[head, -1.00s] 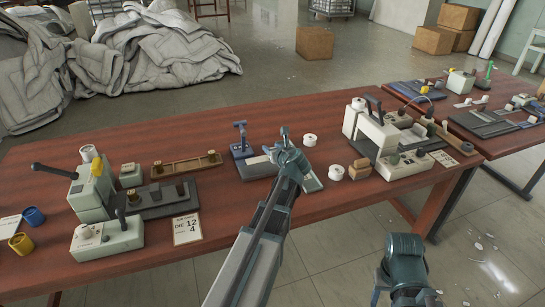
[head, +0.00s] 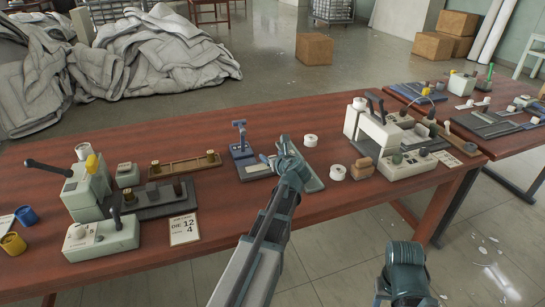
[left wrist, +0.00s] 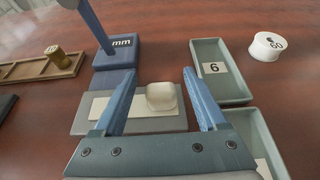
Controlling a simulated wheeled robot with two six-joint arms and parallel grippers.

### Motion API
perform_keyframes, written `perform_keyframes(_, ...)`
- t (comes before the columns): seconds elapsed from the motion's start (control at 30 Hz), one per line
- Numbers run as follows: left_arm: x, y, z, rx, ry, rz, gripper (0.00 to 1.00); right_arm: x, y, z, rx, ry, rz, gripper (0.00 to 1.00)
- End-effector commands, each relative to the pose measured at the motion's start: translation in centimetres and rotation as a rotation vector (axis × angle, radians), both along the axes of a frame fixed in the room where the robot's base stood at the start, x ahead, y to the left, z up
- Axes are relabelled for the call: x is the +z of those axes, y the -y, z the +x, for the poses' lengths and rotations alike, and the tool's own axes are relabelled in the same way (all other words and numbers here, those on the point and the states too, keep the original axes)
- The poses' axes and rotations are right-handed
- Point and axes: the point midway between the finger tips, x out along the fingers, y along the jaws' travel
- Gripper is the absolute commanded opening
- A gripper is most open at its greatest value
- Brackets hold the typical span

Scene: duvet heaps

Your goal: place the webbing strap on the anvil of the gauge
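The gauge is a blue stand marked "mm" (left wrist: 120,50) with a grey base plate; its blue post (head: 239,137) also shows in the head view. A flat cream strip (left wrist: 112,106) lies on the plate, with a rounded cream block (left wrist: 162,97) at its right end. I cannot tell for sure which of these is the webbing strap and which the anvil. My left gripper (left wrist: 160,82) is open, its fingers apart on either side of the block in the picture, with gaps showing. In the head view the left gripper (head: 288,152) hides part of the gauge base.
Grey-green trays, one marked 6 (left wrist: 218,68), lie right of the gauge. A white roll (left wrist: 266,46) stands beyond. A wooden rack (head: 185,170) is left of the gauge, and a cream machine (head: 380,135) is to the right. The table's front middle is clear.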

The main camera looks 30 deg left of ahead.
Motion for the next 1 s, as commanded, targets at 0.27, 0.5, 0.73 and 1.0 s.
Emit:
perform_keyframes(0.27,0.2,0.0,0.0,0.0,0.0,0.0,0.74,0.2,0.0,0.0,0.0,0.0,0.0,0.5)
perform_keyframes(0.5,1.9,2.4,-2.3,-0.003,0.0,0.0,0.74,1.9,0.0,0.0,0.0,0.0,0.0,0.5)
perform_keyframes(0.73,3.7,5.8,-5.1,-0.004,-0.001,0.0,0.74,3.7,0.0,0.0,0.0,0.0,0.0,0.5)
perform_keyframes(1.0,4.8,8.1,-6.9,-0.001,0.0,0.0,0.74,4.8,0.0,0.0,0.0,0.0,0.0,0.5)
